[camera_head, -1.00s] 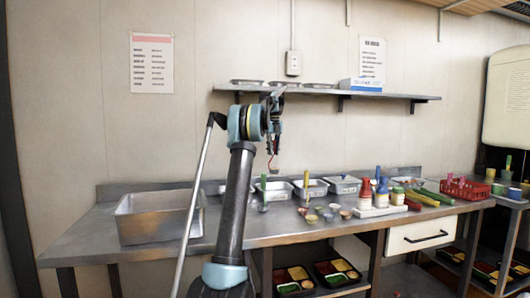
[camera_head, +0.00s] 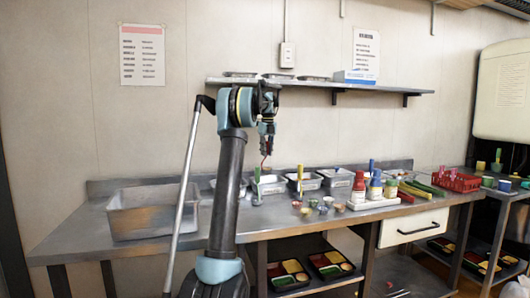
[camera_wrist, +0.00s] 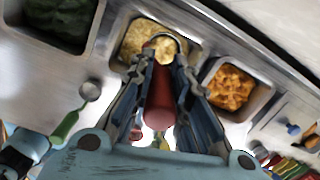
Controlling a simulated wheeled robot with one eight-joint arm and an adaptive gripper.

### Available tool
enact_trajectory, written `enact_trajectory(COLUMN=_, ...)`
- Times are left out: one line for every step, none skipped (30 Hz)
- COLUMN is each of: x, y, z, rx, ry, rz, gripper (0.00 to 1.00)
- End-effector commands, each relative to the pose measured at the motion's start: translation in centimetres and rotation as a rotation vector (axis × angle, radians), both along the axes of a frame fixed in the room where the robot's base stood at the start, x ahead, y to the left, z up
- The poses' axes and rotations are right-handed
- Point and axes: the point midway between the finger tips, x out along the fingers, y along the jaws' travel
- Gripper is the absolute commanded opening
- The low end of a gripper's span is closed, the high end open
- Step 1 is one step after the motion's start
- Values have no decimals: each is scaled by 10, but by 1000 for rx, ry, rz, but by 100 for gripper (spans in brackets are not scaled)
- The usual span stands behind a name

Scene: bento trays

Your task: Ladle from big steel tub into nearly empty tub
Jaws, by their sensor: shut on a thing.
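My gripper (camera_wrist: 157,85) is shut on the red handle of a ladle (camera_wrist: 160,103) in the wrist view. The ladle's bowl end shows over a steel tub (camera_wrist: 124,32) with pale yellow food; I cannot tell whether it touches the food. In the head view my gripper (camera_head: 267,148) hangs above the row of small tubs, and a bit of red shows below it. The big steel tub (camera_head: 125,222) stands at the left of the counter, its inside mostly hidden. I cannot tell which small tub is nearly empty.
In the wrist view an orange-food tub (camera_wrist: 271,93) is at right and a dark green-food tub (camera_wrist: 92,40) at left. A green-handled ladle (camera_wrist: 66,122) lies near. In the head view bottles (camera_head: 358,188), small cups and a red basket (camera_head: 455,180) stand right. A wall shelf (camera_head: 310,84) is above.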

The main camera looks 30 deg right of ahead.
Motion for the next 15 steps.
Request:
enact_trajectory(x=-4, y=1, z=0, rx=-5, ry=-20, rz=-1, gripper=0)
enact_trajectory(x=-5, y=1, z=-1, rx=-9, ry=-35, rz=-1, gripper=0)
enact_trajectory(x=-7, y=2, z=-2, rx=-12, ry=-54, rz=-1, gripper=0)
enact_trajectory(x=-9, y=2, z=-2, rx=-16, ry=-69, rz=-1, gripper=0)
enact_trajectory(x=-11, y=2, z=-2, rx=-20, ry=-83, rz=-1, gripper=0)
enact_trajectory(x=-13, y=3, z=-3, rx=-25, ry=-102, rz=-1, gripper=0)
enact_trajectory(x=-14, y=3, z=-3, rx=-28, ry=-117, rz=-2, gripper=0)
enact_trajectory(x=-16, y=4, z=-4, rx=-31, ry=-131, rz=-2, gripper=0)
enact_trajectory(x=-18, y=4, z=-5, rx=-36, ry=-154, rz=-2, gripper=0)
enact_trajectory(x=-20, y=5, z=-5, rx=-39, ry=-170, rz=-1, gripper=0)
enact_trajectory(x=-21, y=5, z=-6, rx=-44, ry=-186, rz=-1, gripper=0)
enact_trajectory(x=-24, y=6, z=-6, rx=-49, ry=-207, rz=-2, gripper=0)
enact_trajectory(x=-26, y=6, z=-6, rx=-53, ry=-223, rz=-3, gripper=0)
enact_trajectory(x=-28, y=6, z=-7, rx=-58, ry=-238, rz=-3, gripper=0)
enact_trajectory(x=-30, y=7, z=-8, rx=-63, ry=-264, rz=-2, gripper=0)
